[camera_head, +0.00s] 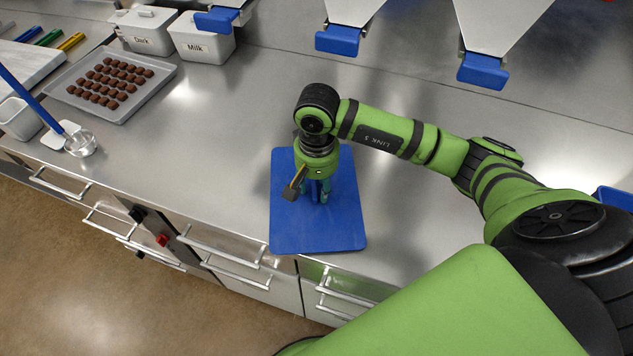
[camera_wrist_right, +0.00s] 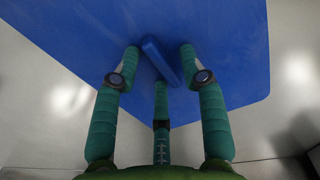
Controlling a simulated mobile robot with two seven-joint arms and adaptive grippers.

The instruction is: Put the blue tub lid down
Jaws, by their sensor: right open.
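The blue tub lid (camera_head: 318,233) lies flat on the steel counter, close to the counter's front edge. In the right wrist view the flat lid (camera_wrist_right: 225,40) fills much of the picture, with its raised bar handle (camera_wrist_right: 160,60) in the middle. My right gripper (camera_head: 319,196) points down over the middle of the lid. In the wrist view its fingers (camera_wrist_right: 160,66) are open, spread around the handle with visible gaps at the sides. I cannot tell whether any fingertip touches the lid. The wrist hides part of the lid in the head view. My left gripper is not in view.
A tray of chocolates (camera_head: 127,105) stands at the left, with tubs marked Dark (camera_head: 145,40) and Milk (camera_head: 203,48) behind. A ladle (camera_head: 79,143) lies near the left front. Blue-lipped chutes (camera_head: 338,40) hang along the back. The counter around the lid is clear.

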